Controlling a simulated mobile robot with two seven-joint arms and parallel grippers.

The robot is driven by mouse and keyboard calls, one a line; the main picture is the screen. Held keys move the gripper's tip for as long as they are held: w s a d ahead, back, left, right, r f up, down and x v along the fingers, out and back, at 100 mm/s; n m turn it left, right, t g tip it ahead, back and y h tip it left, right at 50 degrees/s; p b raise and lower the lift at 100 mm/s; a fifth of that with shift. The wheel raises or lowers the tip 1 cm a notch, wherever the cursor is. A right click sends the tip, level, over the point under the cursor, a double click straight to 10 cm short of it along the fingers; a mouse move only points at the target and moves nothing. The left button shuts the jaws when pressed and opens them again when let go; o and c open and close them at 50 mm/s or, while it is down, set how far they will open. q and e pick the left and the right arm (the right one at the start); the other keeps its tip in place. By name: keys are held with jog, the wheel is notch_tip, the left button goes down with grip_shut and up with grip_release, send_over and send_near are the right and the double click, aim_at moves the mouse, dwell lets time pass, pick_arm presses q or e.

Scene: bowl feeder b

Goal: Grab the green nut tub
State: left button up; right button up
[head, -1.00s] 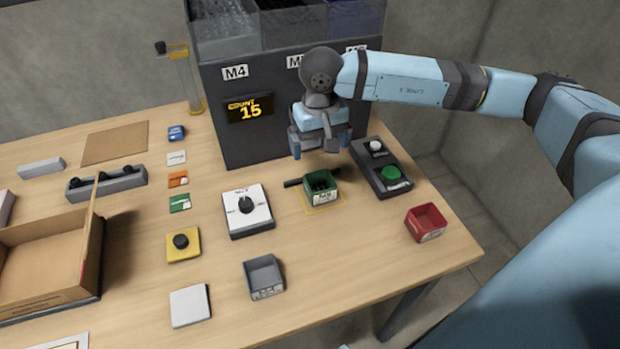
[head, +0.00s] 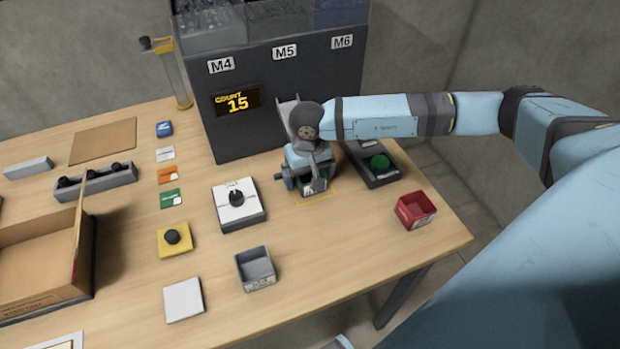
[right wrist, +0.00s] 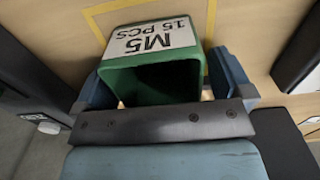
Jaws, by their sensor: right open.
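The green nut tub (head: 318,189) stands on the table in a yellow outlined square in front of the grey dispenser, mostly hidden by my right gripper (head: 306,182) in the head view. In the right wrist view, the tub (right wrist: 155,78) shows its white label reading M5, 15 PCS, and its dark inside. The blue fingers of my right gripper (right wrist: 165,84) are apart, one on each side of the tub. I cannot tell whether they touch its walls. My left gripper is not in view.
The dispenser (head: 285,115) stands close behind the tub; its display reads COUNT 15. A white dial box (head: 239,207) is to the left. A grey tub (head: 256,270) is nearer the front.

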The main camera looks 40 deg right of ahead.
jog(key=shift+f, duration=0.1)
jog(key=c, duration=1)
